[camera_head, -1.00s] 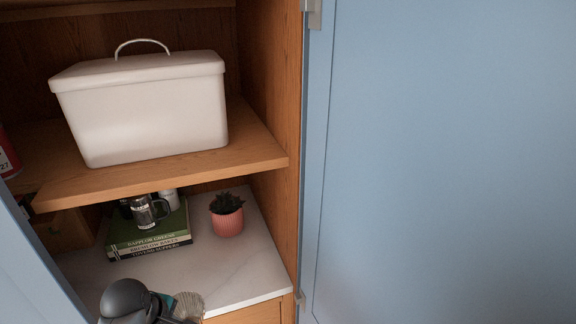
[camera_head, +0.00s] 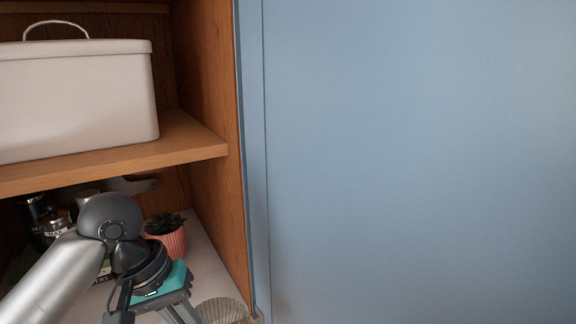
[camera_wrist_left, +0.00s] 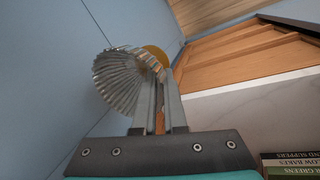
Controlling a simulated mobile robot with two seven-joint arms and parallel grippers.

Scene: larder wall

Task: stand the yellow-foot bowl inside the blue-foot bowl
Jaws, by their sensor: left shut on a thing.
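My left gripper (camera_head: 188,314) reaches in at the bottom of the head view, and its fingers also show in the left wrist view (camera_wrist_left: 160,88). It is shut on the yellow-foot bowl (camera_wrist_left: 117,82), a pale grey, ribbed bowl with a yellow round foot. In the wrist view the bowl is tilted on its side, its foot facing away to the right. In the head view only the top part of the bowl (camera_head: 222,311) shows at the bottom edge, in front of the larder. The blue-foot bowl and my right gripper are not in view.
A blue door panel (camera_head: 420,150) fills the right side. A white lidded bin (camera_head: 75,100) stands on the wooden shelf (camera_head: 130,158). Below, a pink potted plant (camera_head: 170,240) stands on the pale counter (camera_head: 215,275), partly behind my arm. Books (camera_wrist_left: 292,165) lie there too.

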